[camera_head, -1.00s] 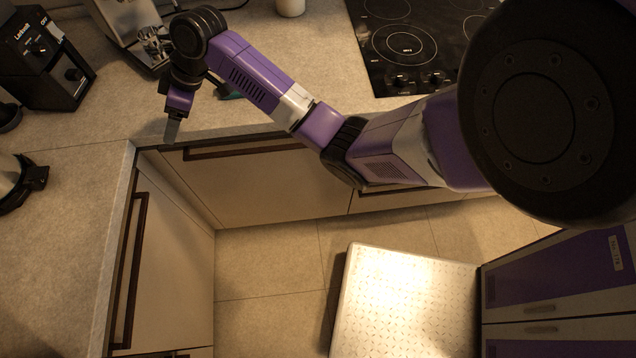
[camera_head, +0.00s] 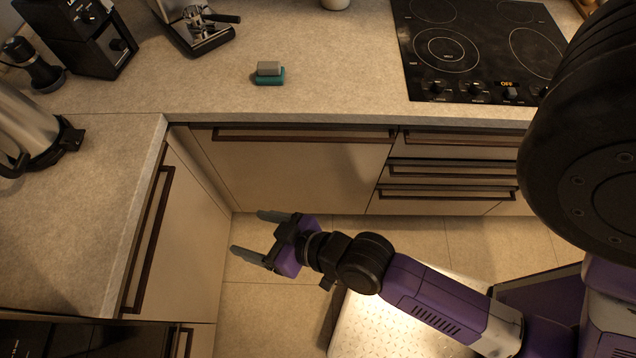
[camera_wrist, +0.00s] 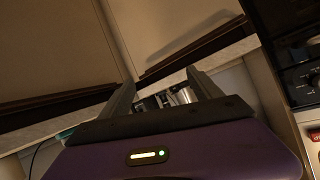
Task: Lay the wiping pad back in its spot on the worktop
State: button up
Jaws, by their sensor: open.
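The wiping pad (camera_head: 269,75) lies on the worktop (camera_head: 330,95), left of the hob. It has a grey upper block and a teal lower layer, and nothing is touching it. My gripper (camera_head: 252,236) is open and empty, held over the floor in front of the cabinets, well below and apart from the pad. In the wrist view my gripper (camera_wrist: 165,92) shows two spread fingers with nothing between them. The pad cannot be made out clearly in the wrist view.
A black hob (camera_head: 475,50) is set in the worktop at the right. An espresso machine (camera_head: 200,28), a grinder (camera_head: 85,40) and a metal kettle (camera_head: 25,125) stand at the left. Closed cabinets (camera_head: 290,170) front the worktop. The worktop around the pad is clear.

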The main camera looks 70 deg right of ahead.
jog(key=s+d+r+n+t, duration=0.2)
jog(key=s+d+r, duration=0.1)
jog(key=s+r, duration=1)
jog(key=s, duration=0.2)
jog(key=shift+s+n, duration=0.3)
jog(key=shift+n, duration=0.1)
jog(key=shift+f+b, duration=0.5)
jog(key=shift+f, duration=0.05)
